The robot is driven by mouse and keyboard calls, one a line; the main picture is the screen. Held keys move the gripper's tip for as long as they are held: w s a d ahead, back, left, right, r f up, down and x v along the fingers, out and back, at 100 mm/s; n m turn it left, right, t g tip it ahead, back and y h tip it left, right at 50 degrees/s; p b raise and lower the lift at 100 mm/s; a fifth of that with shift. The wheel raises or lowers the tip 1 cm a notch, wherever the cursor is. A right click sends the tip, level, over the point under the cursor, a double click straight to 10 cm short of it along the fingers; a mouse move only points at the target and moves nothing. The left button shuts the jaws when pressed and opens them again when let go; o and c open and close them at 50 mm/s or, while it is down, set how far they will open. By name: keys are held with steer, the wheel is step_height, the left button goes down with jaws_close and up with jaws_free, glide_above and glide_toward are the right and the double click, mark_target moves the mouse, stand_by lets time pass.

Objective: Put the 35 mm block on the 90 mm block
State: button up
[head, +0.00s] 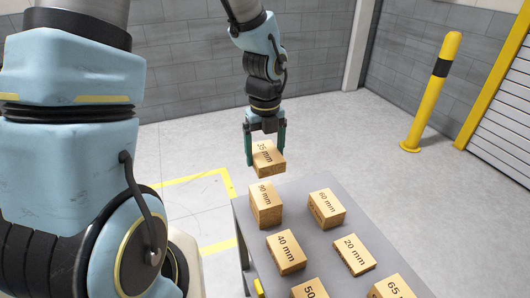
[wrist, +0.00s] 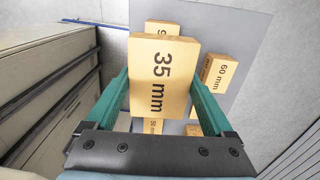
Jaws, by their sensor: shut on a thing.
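The 35 mm block (head: 268,158) is a wooden block with its size printed on top. My gripper (head: 265,147) is shut on it, one green finger on each side, and holds it in the air. In the wrist view the 35 mm block (wrist: 164,77) fills the middle between the fingers. The 90 mm block (head: 265,205) stands on the grey table, just below the held block in the head view, with a gap between them. In the wrist view the held block hides most of the block behind it, whose label is only partly visible.
On the grey table (head: 297,205) stand the 60 mm block (head: 326,208), the 40 mm block (head: 286,252), the 20 mm block (head: 353,255), the 50 block (head: 309,290) and the 65 block (head: 391,288). A yellow post (head: 432,92) stands on the floor far right.

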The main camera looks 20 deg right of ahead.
steer(key=b, duration=0.6)
glide_above(265, 194)
steer(key=shift+f, duration=2.8)
steer(key=shift+f+b, duration=0.5)
steer(key=shift+f, duration=1.1)
steer(key=shift+p, duration=1)
steer(key=shift+f, duration=0.1)
steer(key=shift+f+b, duration=0.95)
steer(key=shift+f, duration=0.35)
steer(key=o, duration=1.2)
steer(key=shift+r, duration=0.1)
